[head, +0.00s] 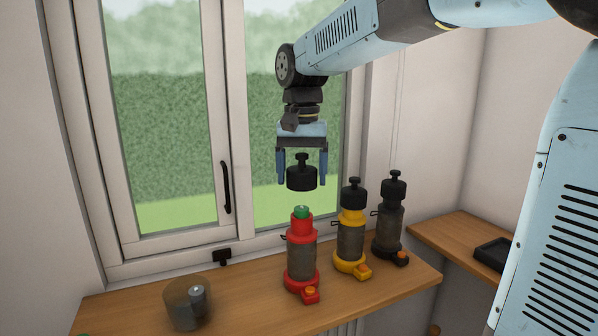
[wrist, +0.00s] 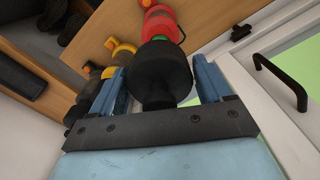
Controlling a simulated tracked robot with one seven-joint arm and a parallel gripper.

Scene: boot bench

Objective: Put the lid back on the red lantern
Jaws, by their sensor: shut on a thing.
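The red lantern (head: 302,256) stands upright on the wooden bench in the head view, with a green part showing at its open top. My gripper (head: 302,180) is above it, shut on a black knobbed lid (head: 301,177). The lid is upright and apart from the lantern, with a gap between them. In the wrist view the lid (wrist: 160,72) sits between the blue fingers of my gripper (wrist: 160,85), and the red lantern (wrist: 160,24) shows beyond it, partly hidden by the lid.
A yellow lantern (head: 350,240) and a black lantern (head: 389,228), both with black lids, stand to the right. A grey translucent cylinder (head: 187,306) stands at the bench's left. The window (head: 228,130) with its handle is behind. A black tray (head: 492,253) lies on the right-hand shelf.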

